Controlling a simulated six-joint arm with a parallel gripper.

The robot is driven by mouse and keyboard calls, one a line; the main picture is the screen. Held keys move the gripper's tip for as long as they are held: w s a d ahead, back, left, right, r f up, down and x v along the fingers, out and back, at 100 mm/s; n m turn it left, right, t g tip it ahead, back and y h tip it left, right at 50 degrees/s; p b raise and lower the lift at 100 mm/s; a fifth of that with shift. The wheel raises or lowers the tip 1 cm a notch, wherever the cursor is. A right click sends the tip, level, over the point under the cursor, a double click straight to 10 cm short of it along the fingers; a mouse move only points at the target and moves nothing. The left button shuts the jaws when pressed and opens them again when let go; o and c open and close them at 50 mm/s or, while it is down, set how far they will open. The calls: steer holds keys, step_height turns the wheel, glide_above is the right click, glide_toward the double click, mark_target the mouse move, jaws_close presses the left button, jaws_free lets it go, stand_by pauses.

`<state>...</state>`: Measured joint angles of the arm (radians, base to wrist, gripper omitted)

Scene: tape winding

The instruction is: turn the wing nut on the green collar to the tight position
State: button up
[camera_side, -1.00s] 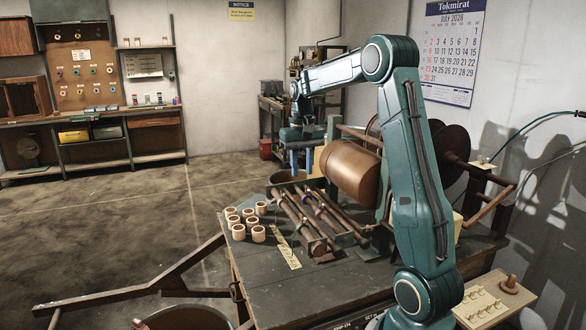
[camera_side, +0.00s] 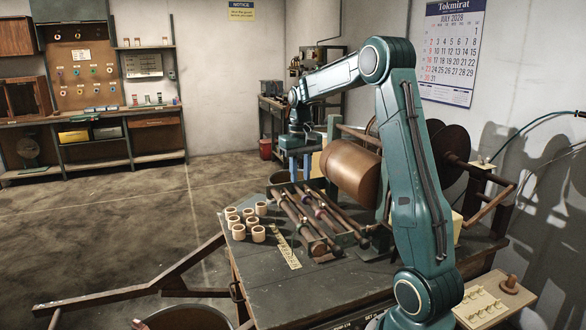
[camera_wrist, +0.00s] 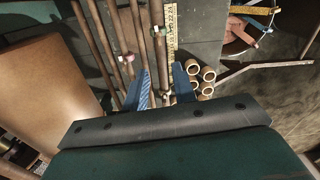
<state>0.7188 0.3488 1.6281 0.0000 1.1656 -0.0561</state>
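My gripper (camera_wrist: 161,68) shows in the wrist view as two blue fingers, apart with nothing between their tips. In the side view my gripper (camera_side: 299,168) hangs over the far end of the bench, fingers pointing down. Long brown rods (camera_side: 298,222) lie side by side on the bench, nearer the camera than my gripper. I cannot tell which is the green collar. The wing nut is too small to make out.
A large copper-brown drum (camera_side: 351,170) stands close right of my gripper. Several pale cardboard cores (camera_side: 247,221) stand left of the rods, by a yellow ruler strip (camera_side: 287,253). The bench top (camera_side: 300,292) is clear toward the front.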

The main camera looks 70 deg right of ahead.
mark_target(303, 219)
step_height(303, 219, down, 12)
stand_by(0.6)
jaws_close()
